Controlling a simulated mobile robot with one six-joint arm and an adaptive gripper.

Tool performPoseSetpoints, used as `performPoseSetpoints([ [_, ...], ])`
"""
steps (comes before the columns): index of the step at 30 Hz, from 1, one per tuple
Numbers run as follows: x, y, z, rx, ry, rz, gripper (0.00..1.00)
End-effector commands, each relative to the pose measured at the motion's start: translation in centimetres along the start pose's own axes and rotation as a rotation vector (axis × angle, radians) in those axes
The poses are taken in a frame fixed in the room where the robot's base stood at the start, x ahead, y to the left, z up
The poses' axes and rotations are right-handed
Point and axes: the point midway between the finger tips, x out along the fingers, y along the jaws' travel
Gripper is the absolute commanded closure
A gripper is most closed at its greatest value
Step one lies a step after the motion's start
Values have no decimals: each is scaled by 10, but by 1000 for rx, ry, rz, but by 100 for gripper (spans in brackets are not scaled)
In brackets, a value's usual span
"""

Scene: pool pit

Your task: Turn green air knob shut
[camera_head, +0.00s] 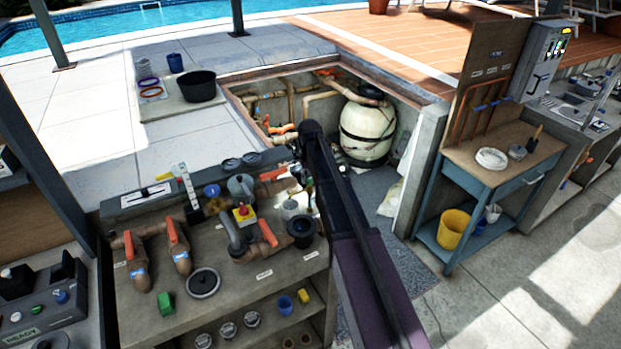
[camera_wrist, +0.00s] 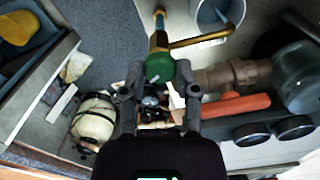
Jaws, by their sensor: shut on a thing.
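The green air knob (camera_wrist: 158,66) shows in the wrist view as a round cap on a brass fitting (camera_wrist: 158,42). My gripper (camera_wrist: 160,82) has one finger on each side of it and is shut on the knob. A brass branch (camera_wrist: 203,39) runs from the fitting to the right. In the head view my arm reaches over the right end of the pump bench (camera_head: 318,256). It hides the knob there, and my fingers cannot be made out clearly.
Brown pipework and an orange handle (camera_wrist: 234,106) lie close to the right of my gripper in the wrist view. A pale bucket (camera_wrist: 212,18) stands beyond. The cream tank (camera_head: 366,130) stands in the pit, and a blue cart (camera_head: 484,176) is at right.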

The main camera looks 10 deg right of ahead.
Motion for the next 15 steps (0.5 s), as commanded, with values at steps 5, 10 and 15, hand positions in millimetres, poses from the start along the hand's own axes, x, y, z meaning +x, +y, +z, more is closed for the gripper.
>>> performPoseSetpoints([
  [5, 1, 0, 1, 165, -2, -1, 100],
  [10, 1, 0, 1, 315, -3, 0, 100],
  [15, 1, 0, 1, 434, -3, 0, 100],
])
